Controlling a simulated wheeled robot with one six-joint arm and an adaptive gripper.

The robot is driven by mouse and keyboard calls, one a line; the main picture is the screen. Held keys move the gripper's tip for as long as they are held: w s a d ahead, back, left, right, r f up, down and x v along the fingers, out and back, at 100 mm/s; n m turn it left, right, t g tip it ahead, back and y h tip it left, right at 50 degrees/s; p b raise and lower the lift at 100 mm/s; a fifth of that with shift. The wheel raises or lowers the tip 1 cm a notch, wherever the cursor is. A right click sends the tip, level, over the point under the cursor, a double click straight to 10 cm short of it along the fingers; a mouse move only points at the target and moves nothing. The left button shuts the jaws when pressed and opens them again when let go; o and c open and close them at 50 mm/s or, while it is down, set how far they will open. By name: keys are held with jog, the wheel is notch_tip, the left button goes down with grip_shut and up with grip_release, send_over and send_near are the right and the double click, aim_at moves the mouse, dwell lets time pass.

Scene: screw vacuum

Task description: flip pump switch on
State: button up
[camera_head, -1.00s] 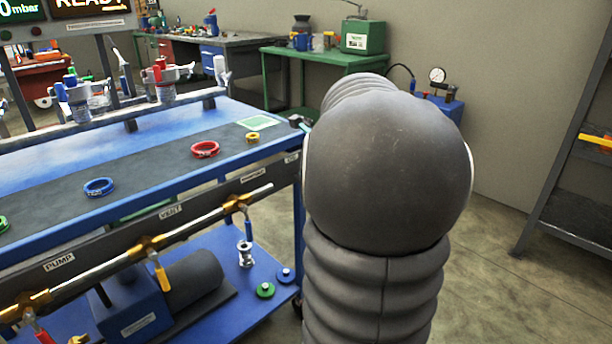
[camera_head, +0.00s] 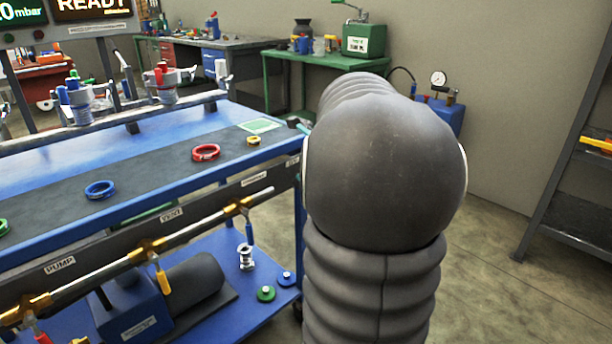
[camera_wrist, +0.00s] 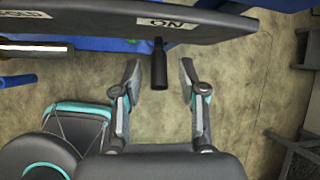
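In the wrist view, a black lever-like switch (camera_wrist: 159,66) sticks out from the edge of a dark panel (camera_wrist: 215,24), beside a white label (camera_wrist: 167,23) that seems to read ON. My gripper (camera_wrist: 160,72) is open, with one finger on each side of the switch. In the head view, my arm hides the switch and most of my gripper. The pump (camera_head: 135,307), a blue box with a dark cylinder, sits on the cart's lower shelf.
A dark shelf rack (camera_head: 575,215) stands at right. Floor between is clear.

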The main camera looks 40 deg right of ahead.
jog(key=v, duration=1.2)
dwell(0.5)
jog(key=s+a+f+n+g, duration=0.1)
jog(key=s+a+f+n, duration=0.1)
jog(key=a+n, duration=0.7)
jog(key=s+a+f+n, duration=0.2)
jog(key=a+n, duration=0.5)
jog(key=a, duration=0.4)
jog(key=s+a+f+n, duration=0.8)
jog(key=s+a+n, duration=0.2)
jog(key=n, duration=0.7)
jog(key=shift+s+a+f+y, duration=0.25)
jog(key=shift+a+f+y, duration=0.05)
jog(key=shift+a+f, duration=0.1)
